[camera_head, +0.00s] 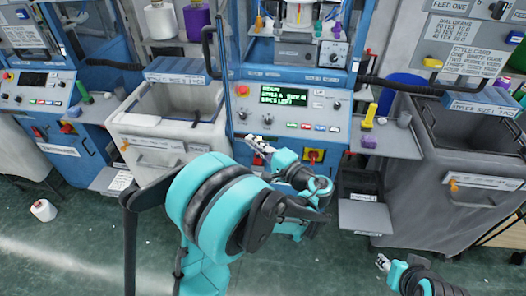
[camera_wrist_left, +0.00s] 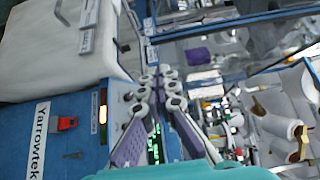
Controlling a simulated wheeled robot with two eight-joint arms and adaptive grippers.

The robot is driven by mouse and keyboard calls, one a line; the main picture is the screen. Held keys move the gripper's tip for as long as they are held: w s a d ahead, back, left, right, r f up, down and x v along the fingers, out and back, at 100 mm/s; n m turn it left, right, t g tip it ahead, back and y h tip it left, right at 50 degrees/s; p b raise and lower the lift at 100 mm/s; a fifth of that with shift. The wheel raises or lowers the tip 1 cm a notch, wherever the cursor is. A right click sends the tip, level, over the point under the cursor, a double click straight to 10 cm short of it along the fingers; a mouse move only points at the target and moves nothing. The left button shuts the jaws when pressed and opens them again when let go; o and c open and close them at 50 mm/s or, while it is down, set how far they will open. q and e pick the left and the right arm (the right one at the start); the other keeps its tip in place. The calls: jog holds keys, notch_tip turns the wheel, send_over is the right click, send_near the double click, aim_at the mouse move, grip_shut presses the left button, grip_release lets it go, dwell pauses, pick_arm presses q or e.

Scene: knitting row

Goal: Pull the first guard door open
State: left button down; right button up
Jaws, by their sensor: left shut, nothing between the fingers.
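The middle blue knitting machine has a guard front in a blue frame (camera_head: 291,76), above its control panel (camera_head: 325,112); only its lower part is in the head view. I cannot tell which door is the first one. A black curved handle (camera_head: 208,48) stands at the frame's left side. My left gripper (camera_head: 256,146) is in front of and below the control panel, apart from the frame. In the left wrist view its fingers (camera_wrist_left: 160,78) are together and empty, with blue-framed clear panels beyond. My right gripper (camera_head: 382,262) is low at the right, too small to read.
A white bin (camera_head: 160,147) stands left of the machine and a grey bin (camera_head: 462,185) right of it. A small open drawer (camera_head: 364,215) juts out below the panel. A yarn cone (camera_head: 43,210) lies on the green floor at the left.

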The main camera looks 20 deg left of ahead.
pick_arm(q)
jog(key=a+b, duration=0.1)
jog(key=a, duration=0.5)
pick_arm(e)
jog(key=shift+f, duration=0.6)
pick_arm(q)
jog(key=shift+s+a, duration=0.15)
jog(key=shift+s, duration=0.05)
